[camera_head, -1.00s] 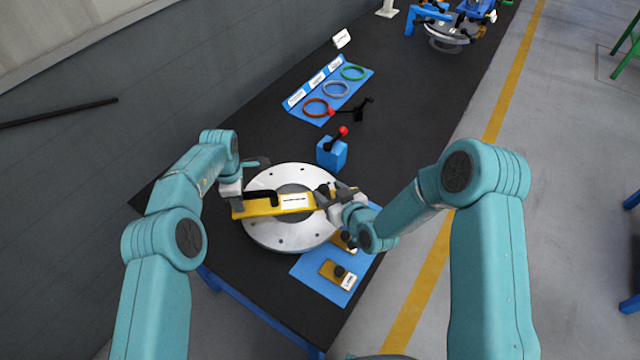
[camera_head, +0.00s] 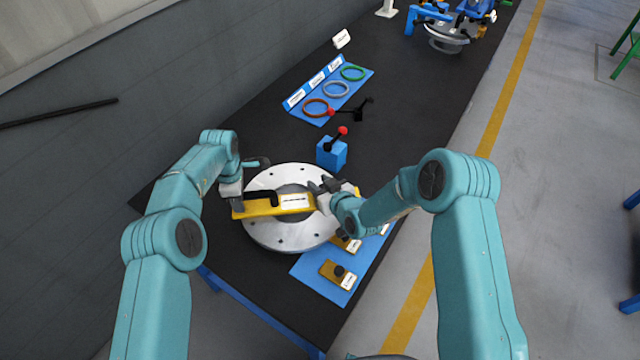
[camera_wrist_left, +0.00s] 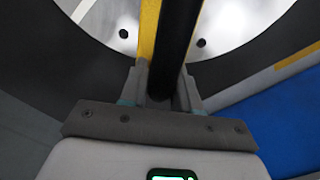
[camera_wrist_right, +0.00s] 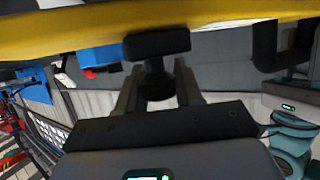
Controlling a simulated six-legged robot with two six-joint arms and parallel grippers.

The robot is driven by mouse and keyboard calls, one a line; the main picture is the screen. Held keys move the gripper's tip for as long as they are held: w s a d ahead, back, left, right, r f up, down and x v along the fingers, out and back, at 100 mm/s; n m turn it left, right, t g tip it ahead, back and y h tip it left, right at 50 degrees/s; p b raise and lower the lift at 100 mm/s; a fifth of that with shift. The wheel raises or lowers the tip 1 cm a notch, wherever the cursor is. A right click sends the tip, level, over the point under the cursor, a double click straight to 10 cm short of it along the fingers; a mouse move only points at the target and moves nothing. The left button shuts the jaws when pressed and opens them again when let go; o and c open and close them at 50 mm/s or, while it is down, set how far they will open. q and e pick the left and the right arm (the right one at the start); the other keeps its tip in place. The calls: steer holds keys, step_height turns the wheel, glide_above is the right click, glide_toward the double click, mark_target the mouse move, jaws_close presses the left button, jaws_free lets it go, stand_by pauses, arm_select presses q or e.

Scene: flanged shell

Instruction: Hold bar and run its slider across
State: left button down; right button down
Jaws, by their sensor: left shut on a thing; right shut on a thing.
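A yellow bar (camera_head: 262,207) with a black handle (camera_head: 262,197) and a white label lies across a round silver flange (camera_head: 280,236). My left gripper (camera_head: 236,202) is shut on the black handle at the bar's left end; the left wrist view shows the dark handle (camera_wrist_left: 176,45) between its fingers. My right gripper (camera_head: 322,192) is at the bar's right part. In the right wrist view its fingers (camera_wrist_right: 157,90) are shut on the stem of a black slider knob (camera_wrist_right: 157,45) beside the yellow bar. The slider's lower part is hidden.
A blue box (camera_head: 331,155) with a red-knobbed lever stands just behind the flange. Coloured rings (camera_head: 336,89) lie on a blue mat farther back.

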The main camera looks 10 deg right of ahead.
arm_select(q)
steer(key=shift+r, duration=0.1)
arm_select(e)
steer(key=d, duration=0.7)
steer(key=shift+s, duration=0.2)
arm_select(q)
steer(key=shift+a, duration=0.1)
arm_select(e)
steer(key=shift+a, duration=0.15)
steer(key=c, duration=0.8)
jaws_free()
steer(key=v, duration=1.2)
steer(key=shift+s, duration=0.1)
